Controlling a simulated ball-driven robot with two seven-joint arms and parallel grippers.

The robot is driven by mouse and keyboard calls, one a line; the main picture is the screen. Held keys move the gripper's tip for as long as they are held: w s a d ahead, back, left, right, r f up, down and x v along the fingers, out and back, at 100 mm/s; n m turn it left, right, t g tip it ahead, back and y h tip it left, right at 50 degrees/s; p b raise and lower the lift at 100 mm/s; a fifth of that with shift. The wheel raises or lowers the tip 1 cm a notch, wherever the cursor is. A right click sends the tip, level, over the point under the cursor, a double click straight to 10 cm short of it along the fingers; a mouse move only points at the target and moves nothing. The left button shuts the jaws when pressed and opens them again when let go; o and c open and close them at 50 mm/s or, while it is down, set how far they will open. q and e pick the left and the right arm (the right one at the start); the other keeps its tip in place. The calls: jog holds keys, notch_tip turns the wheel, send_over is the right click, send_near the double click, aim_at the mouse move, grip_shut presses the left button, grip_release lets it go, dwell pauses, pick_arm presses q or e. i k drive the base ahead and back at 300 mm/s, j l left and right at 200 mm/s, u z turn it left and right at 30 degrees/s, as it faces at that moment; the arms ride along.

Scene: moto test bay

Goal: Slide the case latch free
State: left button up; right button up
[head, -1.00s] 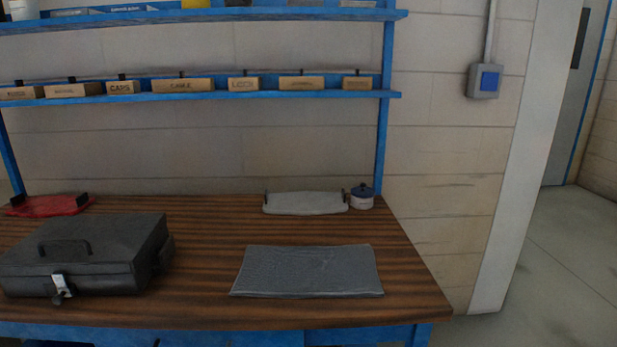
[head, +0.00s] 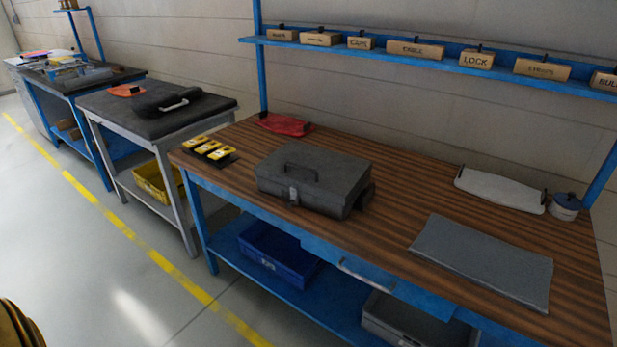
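A dark grey case (head: 316,178) with a handle on its lid sits shut on the wooden workbench (head: 380,185), near the bench's front edge. Its metal latch (head: 293,193) is on the front face, below the handle; it is too small to tell its exact position. Neither of my grippers shows in the head view.
Yellow items (head: 209,149) stand left of the case. A red cloth (head: 284,125) lies behind it and a grey mat (head: 484,259) to the right. Blue (head: 279,254) and grey bins (head: 415,322) sit below. Other benches stand left; the floor in front is open.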

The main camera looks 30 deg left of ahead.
aim_at(293, 199)
jog(key=u, duration=1.1)
